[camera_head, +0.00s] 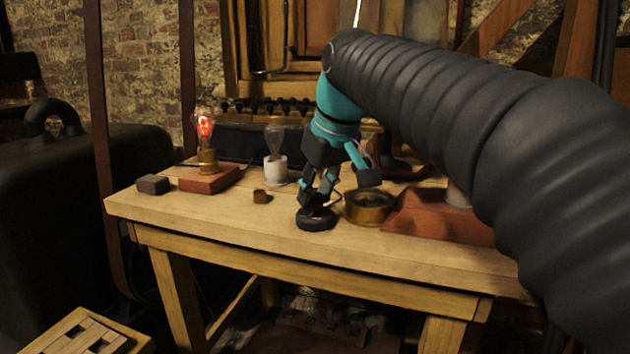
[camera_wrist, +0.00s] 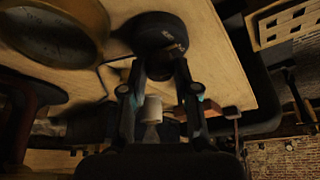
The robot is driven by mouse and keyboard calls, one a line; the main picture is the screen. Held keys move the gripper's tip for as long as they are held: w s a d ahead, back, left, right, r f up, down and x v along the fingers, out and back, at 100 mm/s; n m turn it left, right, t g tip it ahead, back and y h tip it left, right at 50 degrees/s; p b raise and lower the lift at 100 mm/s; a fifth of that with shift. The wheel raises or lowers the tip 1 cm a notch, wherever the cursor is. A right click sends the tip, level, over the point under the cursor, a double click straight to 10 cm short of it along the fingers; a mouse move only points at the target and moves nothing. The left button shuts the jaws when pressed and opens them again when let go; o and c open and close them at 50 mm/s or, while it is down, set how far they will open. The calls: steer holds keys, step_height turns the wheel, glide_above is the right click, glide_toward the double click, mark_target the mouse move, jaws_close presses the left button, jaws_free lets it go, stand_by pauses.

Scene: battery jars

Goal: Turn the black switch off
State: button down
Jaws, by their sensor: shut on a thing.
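The black switch (camera_head: 317,219) has a round black base and stands near the front edge of the wooden table, right of the middle. My gripper (camera_head: 318,198) points down over it, with its fingers shut on the switch's upper part. In the wrist view, the black switch (camera_wrist: 150,32) shows at the top and the fingertips of my gripper (camera_wrist: 159,72) meet at it. The fingers hide the knob, so I cannot tell its setting. A bulb (camera_head: 205,130) on the left glows red on a brass holder and red-brown base (camera_head: 211,179).
An unlit bulb in a white socket (camera_head: 276,170) stands behind. A small brass-coloured piece (camera_head: 261,197) and a dark block (camera_head: 152,184) lie left. The table's front left is clear.

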steer(key=n+p, duration=0.1)
steer(key=n, duration=0.1)
steer(key=n+g+y+p, duration=0.1)
steer(key=n, duration=0.2)
steer(key=shift+w+r+g+p, duration=0.1)
steer(key=shift+g+p, duration=0.2)
steer(key=shift+p, duration=0.1)
steer(key=shift+d+n+g+y+p, duration=0.15)
steer(key=shift+n+g+p, duration=0.3)
steer(key=shift+n, duration=0.75)
steer(key=shift+a+n+g+y+p, duration=0.1)
steer(key=shift+n+g+y+p, duration=0.3)
steer(key=shift+n, duration=0.8)
steer(key=c, duration=0.9)
jaws_free()
steer(key=shift+o, duration=0.2)
steer(key=v, duration=1.1)
steer(key=shift+r, duration=0.4)
steer(key=shift+d, duration=0.15)
